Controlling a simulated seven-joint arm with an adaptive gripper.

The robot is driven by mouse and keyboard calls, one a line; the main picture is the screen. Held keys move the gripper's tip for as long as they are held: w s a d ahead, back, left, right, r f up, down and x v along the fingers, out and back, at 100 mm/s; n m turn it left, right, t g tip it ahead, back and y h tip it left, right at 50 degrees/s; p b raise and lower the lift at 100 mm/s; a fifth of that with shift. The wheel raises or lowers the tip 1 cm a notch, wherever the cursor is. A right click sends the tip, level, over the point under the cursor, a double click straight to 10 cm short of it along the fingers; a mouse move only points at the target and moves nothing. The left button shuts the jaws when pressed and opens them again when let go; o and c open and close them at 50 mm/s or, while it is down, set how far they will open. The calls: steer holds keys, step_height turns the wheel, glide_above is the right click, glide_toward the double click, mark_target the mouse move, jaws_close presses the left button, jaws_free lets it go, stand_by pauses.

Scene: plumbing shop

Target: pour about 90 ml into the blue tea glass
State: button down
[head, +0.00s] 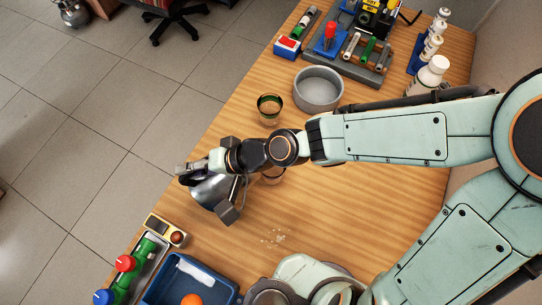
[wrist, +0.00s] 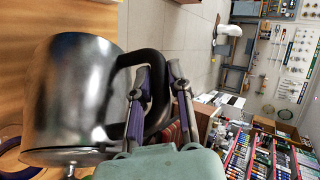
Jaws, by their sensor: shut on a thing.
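A shiny metal pitcher (head: 207,192) with a black handle hangs over the table's left edge in the head view. My gripper (wrist: 155,85) is shut on that handle, its two fingers around it in the wrist view, where the pitcher's metal body (wrist: 75,95) fills the left. I cannot tell its exact tilt or see inside it. A glass (head: 273,176) stands just right of the pitcher, partly hidden under my arm; its colour is unclear. A green-tinted glass (head: 269,108) stands farther back. A bluish-purple rim (wrist: 14,160) shows beside the pitcher at the wrist view's lower left.
A grey round bowl (head: 318,90) stands behind my arm. A pipe rack (head: 362,68) and white bottles (head: 432,72) are at the back. A blue bin (head: 172,295) and a valve assembly (head: 125,263) are at the front left. Pale crumbs (head: 274,237) lie on the otherwise clear wood nearby.

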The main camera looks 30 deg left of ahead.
steer(key=shift+w+d+r+g+y, duration=0.3)
steer(key=shift+w+r+g+y, duration=0.1)
steer(key=shift+r, duration=0.15)
steer(key=shift+w+d+r, duration=0.1)
steer(key=shift+w+r, duration=0.05)
steer(key=shift+r, duration=0.05)
steer(key=shift+w+d+r+g+y, duration=0.2)
steer(key=shift+r+g+y, duration=0.05)
steer(key=shift+g+y, duration=0.05)
steer(key=shift+w+d+r+m+y, duration=0.3)
steer(key=shift+w+r, duration=0.15)
steer(key=shift+w+d+r+g+y+b, duration=0.3)
steer(key=shift+g+b, duration=0.1)
steer(key=shift+b, duration=0.15)
stand_by(0.5)
steer(key=shift+w+d+r+m+g+y+b, duration=0.2)
steer(key=shift+w+d+r+g+y+b, duration=0.1)
steer(key=shift+w+d+b, duration=0.2)
steer(key=shift+w+d+r+m+g+y+b, duration=0.25)
steer(key=shift+w+y+b, duration=0.1)
steer(key=shift+w, duration=0.2)
stand_by(0.7)
